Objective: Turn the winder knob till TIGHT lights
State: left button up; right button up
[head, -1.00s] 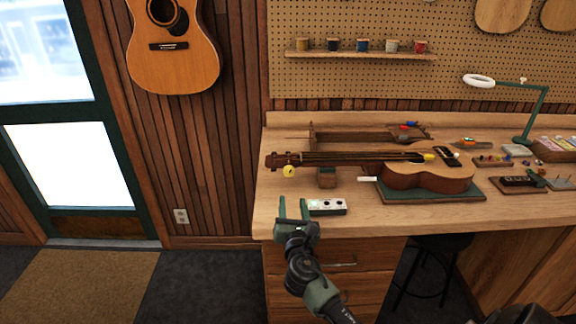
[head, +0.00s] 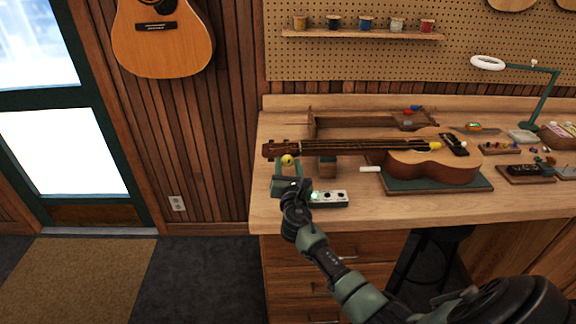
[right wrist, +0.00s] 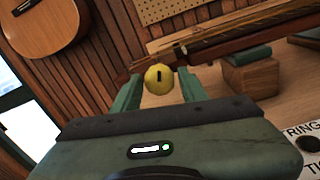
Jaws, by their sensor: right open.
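The yellow round winder knob (head: 288,160), with a dark slot in its face, sits at the headstock of the ukulele (head: 425,165). In the right wrist view the knob (right wrist: 159,79) appears between the two green fingers of my right gripper (right wrist: 158,92). The gripper (head: 288,170) is open around or just short of the knob; contact cannot be told. A small panel with white top (head: 338,196) lies beside my wrist, its left part hidden. In the wrist view its lettering (right wrist: 303,148) is cut off. A green glow shows at its left edge; its source is unclear. My left gripper is out of view.
The ukulele rests on a green pad (head: 440,187) on the wooden bench (head: 390,212). A neck support block (head: 327,168) and a white stick (head: 370,169) are near. A lamp (head: 540,105) and small parts stand right. The bench's front edge is below my wrist.

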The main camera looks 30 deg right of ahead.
grip_shut()
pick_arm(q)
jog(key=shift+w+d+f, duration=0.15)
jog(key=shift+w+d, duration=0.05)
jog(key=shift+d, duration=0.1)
